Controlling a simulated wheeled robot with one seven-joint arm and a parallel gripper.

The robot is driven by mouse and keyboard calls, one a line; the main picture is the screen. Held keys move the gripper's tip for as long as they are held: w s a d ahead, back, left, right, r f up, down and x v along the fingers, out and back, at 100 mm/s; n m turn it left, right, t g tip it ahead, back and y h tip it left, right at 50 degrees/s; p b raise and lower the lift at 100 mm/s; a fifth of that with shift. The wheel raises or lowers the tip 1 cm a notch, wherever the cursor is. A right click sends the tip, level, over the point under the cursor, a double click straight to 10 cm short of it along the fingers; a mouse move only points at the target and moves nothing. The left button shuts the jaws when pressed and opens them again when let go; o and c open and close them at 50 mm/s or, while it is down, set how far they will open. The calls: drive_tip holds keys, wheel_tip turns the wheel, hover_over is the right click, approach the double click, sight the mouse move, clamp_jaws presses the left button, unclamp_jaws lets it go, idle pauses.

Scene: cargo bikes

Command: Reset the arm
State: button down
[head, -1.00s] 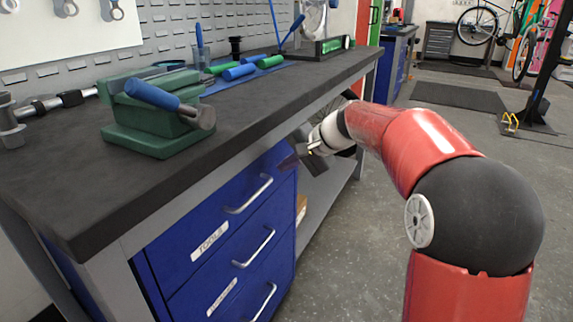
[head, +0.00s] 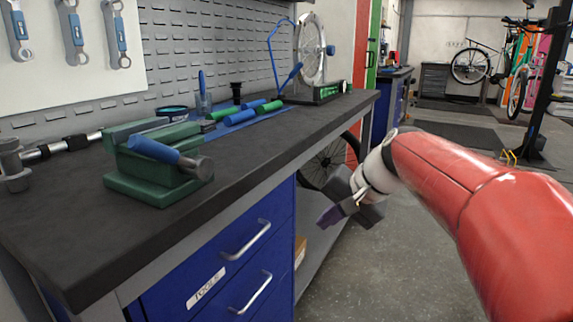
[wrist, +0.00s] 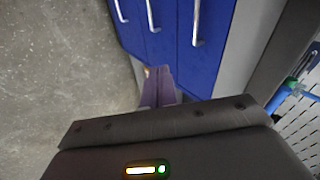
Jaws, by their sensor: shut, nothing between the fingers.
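My gripper (head: 334,213) is at the end of my red arm, to the right of the workbench and just beside its blue drawers. It is shut and empty. In the wrist view its two dark purple fingers (wrist: 159,88) lie together, pointing toward the blue drawer fronts (wrist: 165,30). My arm reaches in from the right side of the head view, bent down toward the gripper. No part of the gripper is seen to touch the bench.
The workbench (head: 245,190) fills the left, bearing a green vise (head: 150,182) with a blue-handled hammer (head: 165,152) on it. Its drawer handles (head: 246,240) stick out. A bicycle wheel (head: 325,165) is behind my gripper. The grey floor (head: 400,265) is open at the right.

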drive_tip(key=s+d+f+n+h, duration=0.1)
drive_tip(key=s+d+f+h, duration=0.1)
drive_tip(key=s, duration=0.5)
drive_tip(key=s+d+f+n+h, duration=0.1)
drive_tip(key=s+f+n+h, duration=0.1)
drive_tip(key=s+f, duration=0.2)
drive_tip(key=s+d+f+n+t+h+p, duration=0.1)
drive_tip(key=s+f, duration=0.3)
drive_tip(key=s, duration=0.6)
drive_tip(key=shift+s+d+n+h, duration=0.3)
drive_tip(key=shift+d+n+h, duration=0.1)
drive_tip(key=shift+d, duration=0.4)
